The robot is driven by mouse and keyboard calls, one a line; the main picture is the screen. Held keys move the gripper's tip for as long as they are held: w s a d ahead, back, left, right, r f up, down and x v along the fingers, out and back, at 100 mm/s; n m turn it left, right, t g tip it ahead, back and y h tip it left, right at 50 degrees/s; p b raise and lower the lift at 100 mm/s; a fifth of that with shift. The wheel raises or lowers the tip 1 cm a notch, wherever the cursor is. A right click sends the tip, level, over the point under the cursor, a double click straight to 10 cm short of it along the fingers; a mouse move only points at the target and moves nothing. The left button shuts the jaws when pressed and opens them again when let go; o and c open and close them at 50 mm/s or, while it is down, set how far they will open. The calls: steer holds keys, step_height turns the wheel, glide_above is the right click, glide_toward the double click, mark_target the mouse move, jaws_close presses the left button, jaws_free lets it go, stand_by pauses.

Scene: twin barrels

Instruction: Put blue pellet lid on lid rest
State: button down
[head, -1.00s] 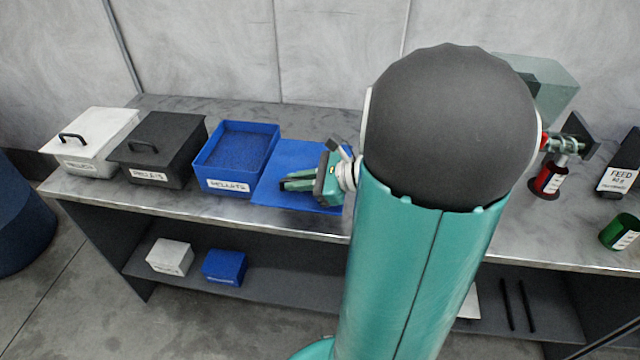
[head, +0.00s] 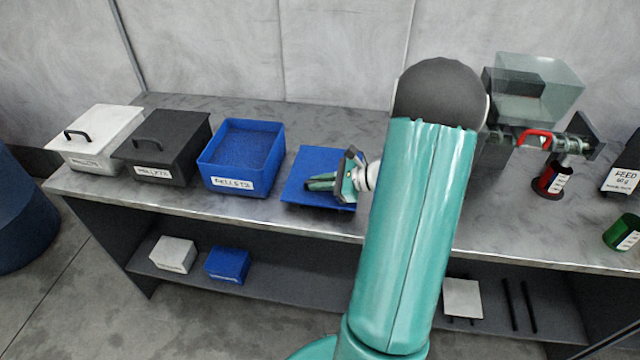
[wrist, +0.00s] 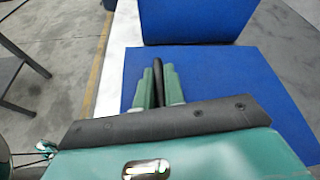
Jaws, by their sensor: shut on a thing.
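The blue pellet lid (head: 305,163) is a flat blue panel just right of the open blue pellet bin (head: 241,151). My gripper (head: 312,184) is shut on its dark handle, reaching in from the right. In the wrist view the lid (wrist: 235,75) lies under the fingers (wrist: 157,82), with the dark handle between them. Its height above the bench is hard to tell. No lid rest is clearly identifiable; two dark parallel bars (head: 519,305) stand on the lower shelf at right, beside a pale square plate (head: 462,298) on dark supports.
A black bin (head: 165,150) and a white bin (head: 100,138), both lidded, stand left of the blue bin. Small white (head: 172,255) and blue boxes (head: 227,264) sit on the lower shelf. A red-handled device (head: 537,138) and a green cup (head: 622,232) are at right.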

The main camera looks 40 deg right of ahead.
steer(key=shift+f, duration=0.25)
steer(key=shift+f, duration=0.1)
steer(key=c, duration=1.5)
jaws_free()
